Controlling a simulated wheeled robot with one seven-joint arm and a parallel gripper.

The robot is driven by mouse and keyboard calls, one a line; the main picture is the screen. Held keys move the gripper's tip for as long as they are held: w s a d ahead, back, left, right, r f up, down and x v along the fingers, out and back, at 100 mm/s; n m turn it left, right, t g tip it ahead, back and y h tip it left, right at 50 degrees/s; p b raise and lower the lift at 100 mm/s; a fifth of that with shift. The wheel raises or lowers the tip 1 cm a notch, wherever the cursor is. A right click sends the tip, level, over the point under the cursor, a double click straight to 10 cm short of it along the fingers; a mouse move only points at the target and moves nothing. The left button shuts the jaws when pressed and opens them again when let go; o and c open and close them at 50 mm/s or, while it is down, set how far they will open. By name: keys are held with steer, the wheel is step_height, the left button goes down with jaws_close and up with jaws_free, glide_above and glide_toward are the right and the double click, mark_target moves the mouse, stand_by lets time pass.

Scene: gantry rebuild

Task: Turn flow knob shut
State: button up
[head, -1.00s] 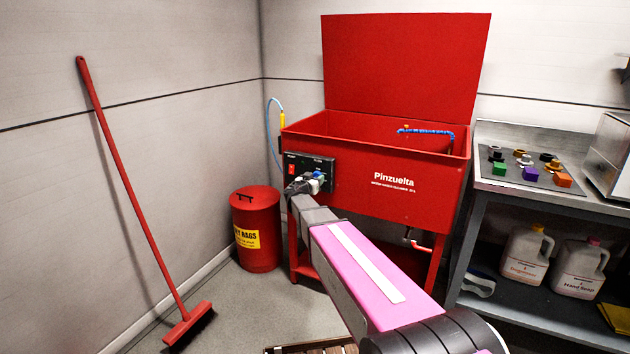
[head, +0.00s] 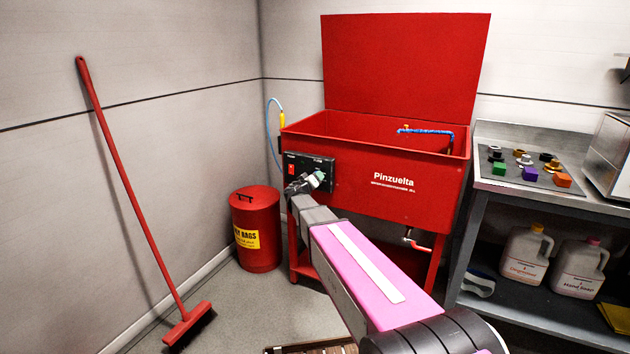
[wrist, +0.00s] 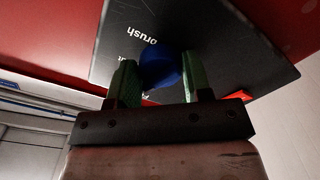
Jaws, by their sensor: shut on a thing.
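The flow knob is a round blue knob (wrist: 160,66) on the black control panel (head: 296,159) at the front left of the red parts washer (head: 400,185). In the wrist view it sits between the two green finger pads of my gripper (wrist: 160,85), which is shut on it. In the head view my gripper (head: 317,180) is at the right part of the panel and the knob is mostly hidden behind it. Upside-down lettering that reads "brush" shows beside the knob on the panel (wrist: 115,35).
A red switch (head: 291,168) is on the panel, left of my gripper. A red rag bin (head: 256,245) and a broom (head: 135,200) stand to the left.

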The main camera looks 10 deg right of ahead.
steer(key=shift+n, duration=1.8)
steer(key=o, duration=0.9)
steer(key=shift+s, duration=0.1)
steer(key=v, duration=1)
steer(key=shift+s+a, duration=0.25)
